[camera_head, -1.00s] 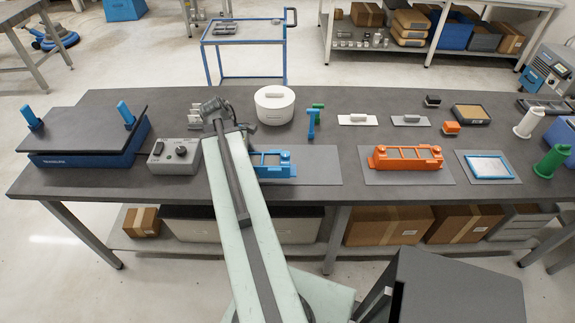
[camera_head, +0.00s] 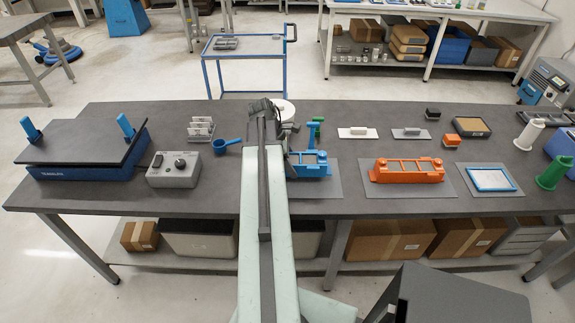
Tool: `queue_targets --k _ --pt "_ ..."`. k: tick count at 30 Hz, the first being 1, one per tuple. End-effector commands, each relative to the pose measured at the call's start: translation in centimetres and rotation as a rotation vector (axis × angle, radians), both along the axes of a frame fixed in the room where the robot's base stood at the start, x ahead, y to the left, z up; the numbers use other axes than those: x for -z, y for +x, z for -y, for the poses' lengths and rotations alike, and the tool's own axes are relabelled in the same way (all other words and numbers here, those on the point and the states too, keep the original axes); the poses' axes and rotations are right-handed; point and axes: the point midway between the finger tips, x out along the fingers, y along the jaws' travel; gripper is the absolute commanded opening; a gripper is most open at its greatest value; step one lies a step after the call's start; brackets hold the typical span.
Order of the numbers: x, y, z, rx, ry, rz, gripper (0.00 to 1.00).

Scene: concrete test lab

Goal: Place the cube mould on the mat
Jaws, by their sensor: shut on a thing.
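The blue cube mould (camera_head: 309,168) shows just right of my arm, over the far part of a grey mat (camera_head: 318,190). Its left end is hidden behind the arm, and I cannot tell whether it touches the mat. My gripper (camera_head: 287,128) is at the arm's far end, in front of the white round tub (camera_head: 284,108). It is shut on the blue mould, but the fingertips and the grip are mostly hidden by my wrist and arm. An orange mould (camera_head: 407,172) sits on its own grey mat to the right.
A blue scoop (camera_head: 226,146), a grey control box (camera_head: 173,170) and a rack (camera_head: 200,130) are left of the arm. Two trowels lie behind right. A blue-framed tray (camera_head: 492,179) is far right.

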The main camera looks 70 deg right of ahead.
Motion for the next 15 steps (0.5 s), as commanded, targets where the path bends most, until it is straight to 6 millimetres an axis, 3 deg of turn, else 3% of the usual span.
queue_targets --k 4,10,15 --pt "0.3 -0.8 1.1 0.003 -0.002 -0.002 0.00" --pt "3.3 -0.7 0.9 0.000 -0.002 -0.002 0.00" --pt "3.7 -0.7 0.9 0.000 -0.002 -0.002 0.00"
